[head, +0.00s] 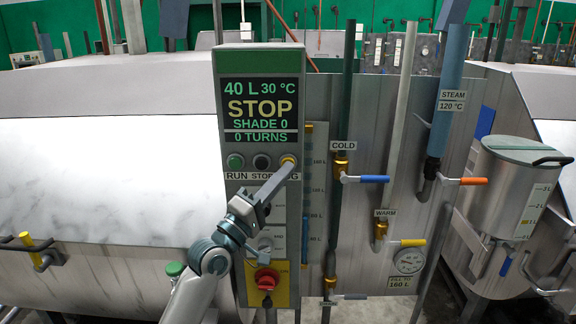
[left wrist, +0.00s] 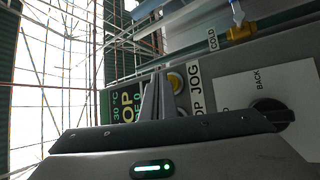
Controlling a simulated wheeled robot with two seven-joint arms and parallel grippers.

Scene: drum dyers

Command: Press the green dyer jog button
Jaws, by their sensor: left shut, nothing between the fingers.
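The green dyer's control panel (head: 226,140) stands upright in the middle of the head view. Its yellow jog button (head: 288,160) is the rightmost of a row of three, above the JOG label. It also shows in the left wrist view (left wrist: 176,82), just beside the fingers. My left gripper (head: 288,167) is shut and empty, its tips at the lower edge of the jog button. The fingers also show in the left wrist view (left wrist: 155,98). I cannot tell whether they touch the button. The display (head: 260,109) reads STOP and 0 TURNS. My right gripper is not seen.
A green run button (head: 235,161) and a black stop button (head: 262,162) sit left of the jog button. Pipes with a blue-handled cold valve (head: 364,179) and an orange-handled steam valve (head: 462,181) stand to the right.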

